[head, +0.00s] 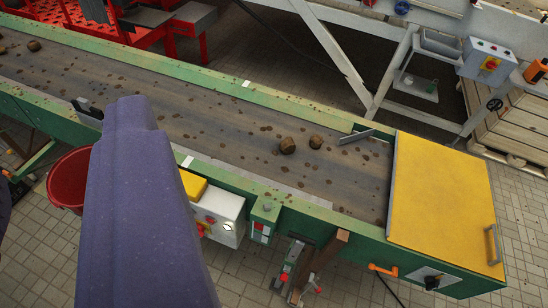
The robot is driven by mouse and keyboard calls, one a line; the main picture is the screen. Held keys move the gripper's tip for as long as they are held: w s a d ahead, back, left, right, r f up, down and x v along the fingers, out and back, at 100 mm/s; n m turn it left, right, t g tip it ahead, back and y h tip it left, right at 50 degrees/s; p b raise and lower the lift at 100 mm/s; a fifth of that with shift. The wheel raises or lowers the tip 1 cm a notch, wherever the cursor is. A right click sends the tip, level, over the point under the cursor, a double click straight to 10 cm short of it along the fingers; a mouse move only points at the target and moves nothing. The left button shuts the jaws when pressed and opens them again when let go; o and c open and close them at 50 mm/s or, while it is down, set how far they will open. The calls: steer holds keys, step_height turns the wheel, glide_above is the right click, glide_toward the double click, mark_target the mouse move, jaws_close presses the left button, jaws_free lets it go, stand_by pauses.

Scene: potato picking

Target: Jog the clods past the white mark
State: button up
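Two brown clods, one (287,145) and another (316,141), lie close together on the dark conveyor belt (230,125), toward its right end. A third brown lump (34,46) lies far up the belt at the left. A white mark (246,83) shows on the far green rail, and another white mark (188,161) on the near rail. The two clods lie right of the line between these marks. A white control box (228,218) with red and green controls hangs on the near side, partly hidden by my purple arm. My gripper is not in view.
A small green button box (265,215) sits right of the control box. A yellow cover (440,195) closes the belt's right end. A red bucket (68,180) stands at left. Small crumbs dot the belt. A grey steel frame (375,85) stands behind.

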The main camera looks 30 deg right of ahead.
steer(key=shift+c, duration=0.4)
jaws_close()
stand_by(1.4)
